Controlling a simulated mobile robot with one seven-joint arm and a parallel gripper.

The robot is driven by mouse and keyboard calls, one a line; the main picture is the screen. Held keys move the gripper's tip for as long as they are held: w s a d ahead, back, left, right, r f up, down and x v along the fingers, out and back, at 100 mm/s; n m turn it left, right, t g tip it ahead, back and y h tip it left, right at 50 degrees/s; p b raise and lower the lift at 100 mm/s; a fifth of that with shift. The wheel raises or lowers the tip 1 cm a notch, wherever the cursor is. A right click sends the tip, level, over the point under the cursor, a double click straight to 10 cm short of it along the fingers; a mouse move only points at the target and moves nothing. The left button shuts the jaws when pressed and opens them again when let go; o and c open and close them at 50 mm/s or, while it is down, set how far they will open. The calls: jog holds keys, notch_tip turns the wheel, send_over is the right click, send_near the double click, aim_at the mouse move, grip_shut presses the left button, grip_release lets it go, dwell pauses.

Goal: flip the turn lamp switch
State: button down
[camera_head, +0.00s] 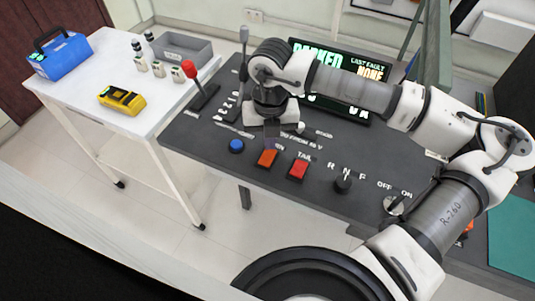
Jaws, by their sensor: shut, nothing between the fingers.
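The dark grey control panel (215,150) carries an orange rocker switch (267,158) and a red switch (298,170) side by side. The red one has a label that reads TAIL. The label of the orange one is mostly hidden behind my gripper, so I cannot read it in full. My gripper (270,142) points down just behind the orange switch, shut and empty. Its fingertips are close to the switch's far edge; I cannot tell whether they touch it. Which way the orange switch is tilted is too small to tell.
A blue button (236,146) lies left of the orange switch. A red-knobbed lever (190,72) and a grey lever (243,45) stand upright at the back left. A black knob (343,184) and key switch (394,205) are at the right. A display (365,72) stands behind my arm.

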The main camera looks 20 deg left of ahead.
jog(key=shift+f+b, duration=0.95)
jog(key=shift+b, duration=0.15)
dwell(0.9)
jog(key=shift+r, duration=0.1)
jog(key=shift+r+p, duration=1.35)
jog(key=shift+r, duration=2.1)
jog(key=shift+f, duration=0.1)
